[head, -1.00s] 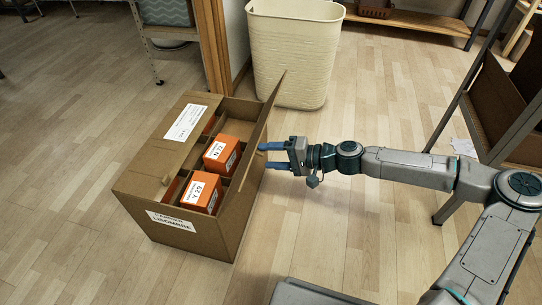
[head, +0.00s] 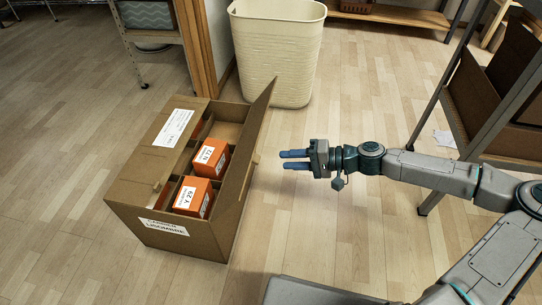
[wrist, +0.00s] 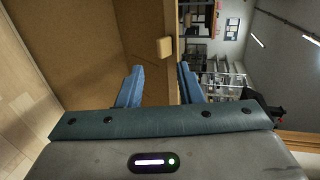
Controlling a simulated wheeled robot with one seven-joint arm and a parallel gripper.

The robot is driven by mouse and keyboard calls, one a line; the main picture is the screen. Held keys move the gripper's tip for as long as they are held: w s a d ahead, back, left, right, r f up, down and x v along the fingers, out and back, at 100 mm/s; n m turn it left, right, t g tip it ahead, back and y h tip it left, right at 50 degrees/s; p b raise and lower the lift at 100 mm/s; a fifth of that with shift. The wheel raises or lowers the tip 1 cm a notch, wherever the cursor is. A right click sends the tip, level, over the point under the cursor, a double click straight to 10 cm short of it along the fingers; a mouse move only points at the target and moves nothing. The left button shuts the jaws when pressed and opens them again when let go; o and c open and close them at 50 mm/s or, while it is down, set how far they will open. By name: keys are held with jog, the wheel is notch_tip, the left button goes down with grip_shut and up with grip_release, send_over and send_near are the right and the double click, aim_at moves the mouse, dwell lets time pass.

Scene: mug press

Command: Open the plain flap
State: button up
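The plain flap (head: 252,125) of the cardboard box (head: 150,205) stands raised along the box's right side, leaning a little outward. A small tab (head: 256,158) sticks out from it and also shows in the wrist view (wrist: 165,47). The other flap (head: 150,153), with a white label, lies flat over the box's left part. My gripper (head: 284,159) is open and empty, to the right of the plain flap and apart from it. In the wrist view its blue fingers (wrist: 160,82) are spread, with cardboard beyond them.
Two orange boxes, one marked N 72 (head: 210,157) and one marked Y 29 (head: 194,196), sit in the box's compartments. A cream bin (head: 275,55) stands behind the box. A shelf (head: 505,120) stands at the right. The floor in front and at the left is clear.

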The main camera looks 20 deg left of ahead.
jog(key=p+v, duration=0.1)
jog(key=v, duration=0.3)
jog(key=shift+d+r, duration=0.25)
jog(key=shift+d, duration=0.1)
jog(key=s+d+r+n+g+h+p, duration=0.2)
jog(key=s+d+r+h+p, duration=0.8)
jog(key=p, duration=0.5)
jog(key=s+d+r+m+t+h+p, duration=0.1)
jog(key=r+p, duration=0.4)
jog(key=r, duration=0.7)
jog(key=s+d+r+m+t+h+p, duration=0.1)
jog(key=d+r+p, duration=0.4)
jog(key=r, duration=0.7)
jog(key=s+d+r+m+t+h+p, duration=0.1)
jog(key=s+d+r+t+h+p, duration=0.2)
jog(key=r+p, duration=0.4)
notch_tip(320, 180, up, 6)
jog(key=shift+s+d+f+t, duration=0.1)
jog(key=shift+s+d+t, duration=0.15)
jog(key=shift+s+t, duration=0.5)
